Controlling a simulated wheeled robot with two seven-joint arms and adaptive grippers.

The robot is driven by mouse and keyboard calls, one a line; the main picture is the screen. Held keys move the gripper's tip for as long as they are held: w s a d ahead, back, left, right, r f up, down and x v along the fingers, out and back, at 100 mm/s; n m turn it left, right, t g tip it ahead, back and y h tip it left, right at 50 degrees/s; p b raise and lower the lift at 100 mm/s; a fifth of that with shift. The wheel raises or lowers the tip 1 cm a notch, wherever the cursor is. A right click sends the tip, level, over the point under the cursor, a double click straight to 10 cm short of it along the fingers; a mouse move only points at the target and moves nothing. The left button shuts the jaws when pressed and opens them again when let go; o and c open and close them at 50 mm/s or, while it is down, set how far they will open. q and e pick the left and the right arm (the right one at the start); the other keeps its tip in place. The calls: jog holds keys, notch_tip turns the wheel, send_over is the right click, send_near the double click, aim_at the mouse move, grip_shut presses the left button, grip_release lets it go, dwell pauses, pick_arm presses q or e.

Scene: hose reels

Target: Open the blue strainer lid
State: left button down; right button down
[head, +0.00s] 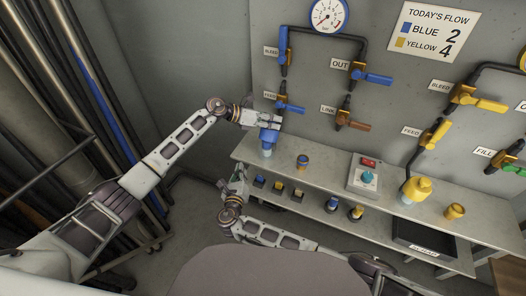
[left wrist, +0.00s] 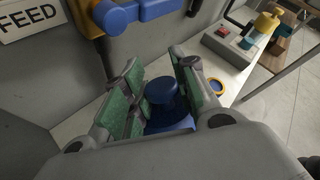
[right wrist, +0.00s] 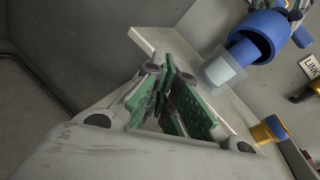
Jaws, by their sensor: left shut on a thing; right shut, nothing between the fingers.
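The blue strainer (head: 268,136) stands at the left end of the grey bench, its clear bowl (right wrist: 221,72) showing below the blue lid (right wrist: 262,32). My left gripper (head: 268,124) is above the strainer, shut on the lid's knob. In the left wrist view the green-padded fingers lie on either side of the round blue knob (left wrist: 161,90), with the wider lid (left wrist: 172,121) beneath. My right gripper (head: 239,176) is empty and shut, low in front of the bench's left end. In the right wrist view its fingertips (right wrist: 165,78) are together, apart from the strainer.
A blue-and-yellow cup (head: 302,161) stands right of the strainer. Farther right are a control box (head: 366,176) and the yellow strainer (head: 416,189). Blue-handled feed valve (head: 290,106) is on the wall close above the left gripper. Several small fittings sit on the lower shelf (head: 312,207).

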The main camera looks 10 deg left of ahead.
jog(key=s+d+r+m+g+h, duration=0.3)
jog(key=s+d+r+m+h, duration=0.1)
jog(key=s+r+m, duration=0.3)
jog(key=shift+s+d+r+m+g+h, duration=0.35)
jog(key=shift+r+m, duration=0.25)
jog(key=shift+r, duration=0.6)
jog(key=x, duration=0.9)
jog(key=shift+w+d, duration=0.15)
jog(key=shift+w, duration=0.15)
jog(key=shift+w+d+r, duration=0.15)
jog(key=shift+w+r, duration=0.25)
jog(key=shift+w, duration=0.2)
jog(key=shift+w+d+r, duration=0.1)
jog(key=shift+w+r, duration=0.25)
jog(key=shift+r, duration=0.2)
jog(key=shift+w+d+r, duration=0.15)
jog(key=shift+w+r, duration=0.2)
jog(key=shift+r, duration=0.15)
jog(key=shift+r, duration=0.1)
